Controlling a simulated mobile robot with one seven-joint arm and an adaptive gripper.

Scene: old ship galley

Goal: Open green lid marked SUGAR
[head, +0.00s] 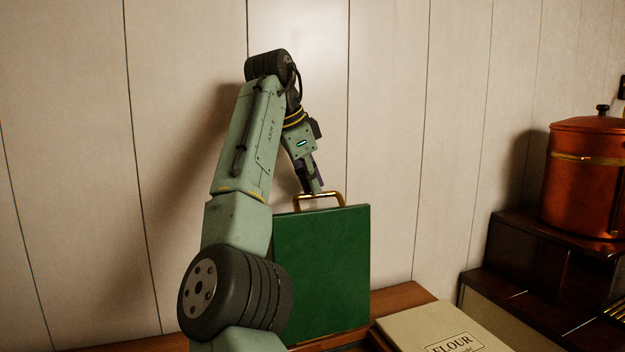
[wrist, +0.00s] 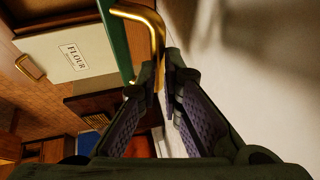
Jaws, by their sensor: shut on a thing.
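The green lid (head: 325,270) stands upright, swung up near the pale panelled wall, with its plain green face toward the head camera. No SUGAR marking shows on this side. A brass handle (head: 304,201) sits at its top edge. My gripper (head: 316,191) is at the handle from above. In the wrist view my gripper (wrist: 164,75) is shut on the brass handle (wrist: 152,38), which passes between the fingertips. The lid's green edge (wrist: 118,40) shows beside it. My arm hides the lid's left edge and lower left corner in the head view.
A cream lid marked FLOUR (head: 445,330) lies flat to the right of the green lid; its brass handle (wrist: 29,67) shows in the wrist view. A copper pot (head: 585,180) stands on a dark stepped shelf (head: 515,268) at the right. The wall (head: 400,130) is close behind.

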